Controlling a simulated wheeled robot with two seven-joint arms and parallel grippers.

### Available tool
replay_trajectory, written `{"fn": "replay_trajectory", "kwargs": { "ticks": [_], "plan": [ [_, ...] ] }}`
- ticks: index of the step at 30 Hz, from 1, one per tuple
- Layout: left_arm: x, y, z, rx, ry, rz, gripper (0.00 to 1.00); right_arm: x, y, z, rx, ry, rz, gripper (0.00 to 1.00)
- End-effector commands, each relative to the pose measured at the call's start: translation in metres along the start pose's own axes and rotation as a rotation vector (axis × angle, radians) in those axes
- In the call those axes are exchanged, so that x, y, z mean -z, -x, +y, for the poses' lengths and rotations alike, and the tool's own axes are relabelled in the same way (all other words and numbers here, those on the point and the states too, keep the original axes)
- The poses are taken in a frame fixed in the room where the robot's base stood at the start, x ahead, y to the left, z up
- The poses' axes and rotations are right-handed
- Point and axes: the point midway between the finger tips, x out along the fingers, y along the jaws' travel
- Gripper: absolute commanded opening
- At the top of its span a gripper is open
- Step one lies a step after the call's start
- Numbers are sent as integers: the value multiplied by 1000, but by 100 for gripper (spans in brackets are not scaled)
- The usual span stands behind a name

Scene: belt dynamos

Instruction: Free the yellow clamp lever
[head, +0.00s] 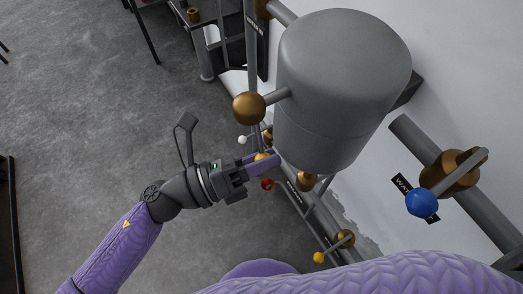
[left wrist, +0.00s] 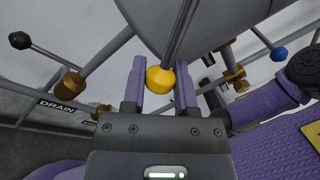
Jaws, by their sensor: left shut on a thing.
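A yellow knob (left wrist: 160,80) sits between the two purple fingers of my left gripper (left wrist: 160,85), at the end of a grey rod that runs up past the tank. In the head view, my left gripper (head: 262,162) reaches in from the left below the tank and is shut on this knob. Only a small bit of the yellow knob (head: 260,156) shows there, and the fingers cover the rest. A second yellow knob (head: 318,257) on a short lever stands lower right, by a brass fitting. My right gripper is not in view.
The large grey tank (head: 340,90) hangs close above my left gripper. A red knob (head: 267,184) and a white knob (head: 242,139) are near the fingers. A blue knob (head: 421,203) is on a wall pipe at right. Open floor (head: 90,120) lies left.

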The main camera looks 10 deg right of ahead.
Motion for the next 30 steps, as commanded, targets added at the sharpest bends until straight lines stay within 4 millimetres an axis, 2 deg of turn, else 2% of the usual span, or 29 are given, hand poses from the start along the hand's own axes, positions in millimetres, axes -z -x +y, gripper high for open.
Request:
{"fn": "replay_trajectory", "kwargs": {
  "ticks": [12, 13, 17, 26, 30],
  "plan": [
    [0, 0, -1, 1, 5, -2, 0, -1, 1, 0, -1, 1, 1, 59],
    [0, 0, -1, 1, 5, -2, 43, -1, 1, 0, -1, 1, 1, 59],
    [0, 0, 0, 1, 5, -2, 70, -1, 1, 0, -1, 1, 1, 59],
    [0, 3, 0, -1, 6, -1, 71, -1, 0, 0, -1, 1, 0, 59],
    [1, 31, 1, -5, 8, 1, 71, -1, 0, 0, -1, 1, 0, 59]
  ]
}}
